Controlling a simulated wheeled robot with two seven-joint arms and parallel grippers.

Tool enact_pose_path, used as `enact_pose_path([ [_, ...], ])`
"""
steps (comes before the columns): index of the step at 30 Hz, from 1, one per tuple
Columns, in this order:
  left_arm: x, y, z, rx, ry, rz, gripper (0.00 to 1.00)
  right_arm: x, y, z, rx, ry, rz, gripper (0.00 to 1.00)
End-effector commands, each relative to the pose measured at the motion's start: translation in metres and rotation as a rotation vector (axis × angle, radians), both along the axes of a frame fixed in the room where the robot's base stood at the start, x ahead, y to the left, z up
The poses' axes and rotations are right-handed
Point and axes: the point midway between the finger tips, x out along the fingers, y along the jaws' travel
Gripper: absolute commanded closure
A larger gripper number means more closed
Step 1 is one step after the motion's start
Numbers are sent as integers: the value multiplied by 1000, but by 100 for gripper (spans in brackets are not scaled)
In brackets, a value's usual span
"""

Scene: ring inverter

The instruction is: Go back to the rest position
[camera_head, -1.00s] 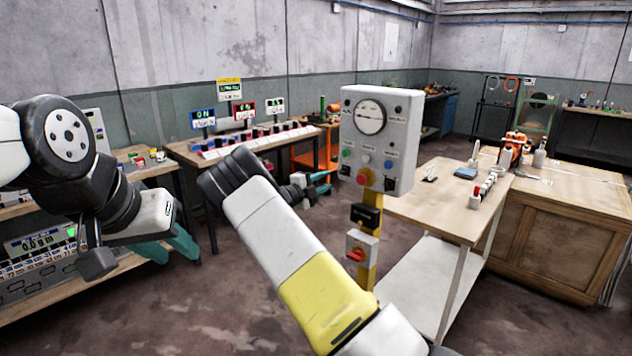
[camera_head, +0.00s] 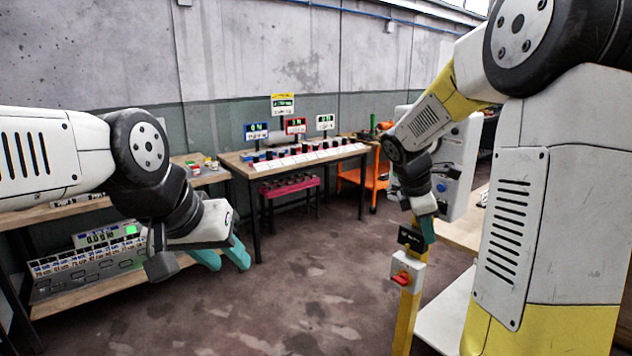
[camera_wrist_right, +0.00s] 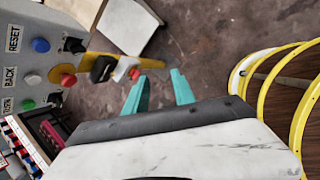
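My left gripper (camera_head: 224,256) hangs in the left half of the head view. Its teal fingers are apart with nothing between them. My right gripper (camera_head: 427,228) points down in front of the control post; its fingers overlap in the head view. In the right wrist view the right gripper (camera_wrist_right: 160,92) has its teal fingers spread and empty over the floor. The grey control box (camera_head: 464,165) is partly hidden behind my right arm. The wrist view shows the box's face (camera_wrist_right: 62,32) with coloured buttons, including RESET and BACK labels. It looks apart from the fingers.
The yellow post (camera_head: 403,315) carries a red-knobbed switch box (camera_head: 408,272). A wooden workbench (camera_head: 235,164) with small displays stands against the wall, with an orange cart (camera_head: 352,176) beside it. A shelf (camera_head: 150,273) stands at left. The middle floor is clear.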

Motion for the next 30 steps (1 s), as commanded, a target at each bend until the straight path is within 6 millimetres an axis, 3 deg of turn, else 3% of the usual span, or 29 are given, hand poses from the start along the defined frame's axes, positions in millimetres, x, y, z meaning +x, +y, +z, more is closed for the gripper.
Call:
enact_pose_path([
  [1,0,0,0,0,0,0,64,-20,6,11,94,-58,-100,69],
  [9,0,0,0,0,0,0,64,-121,60,51,582,-275,-675,69],
  [15,0,0,0,0,0,0,64,-183,96,67,867,-351,-1044,69],
  [21,0,0,0,0,0,0,64,-212,115,70,1008,-370,-1241,69],
  [30,0,0,0,0,0,0,64,-216,118,70,1028,-370,-1274,69],
])
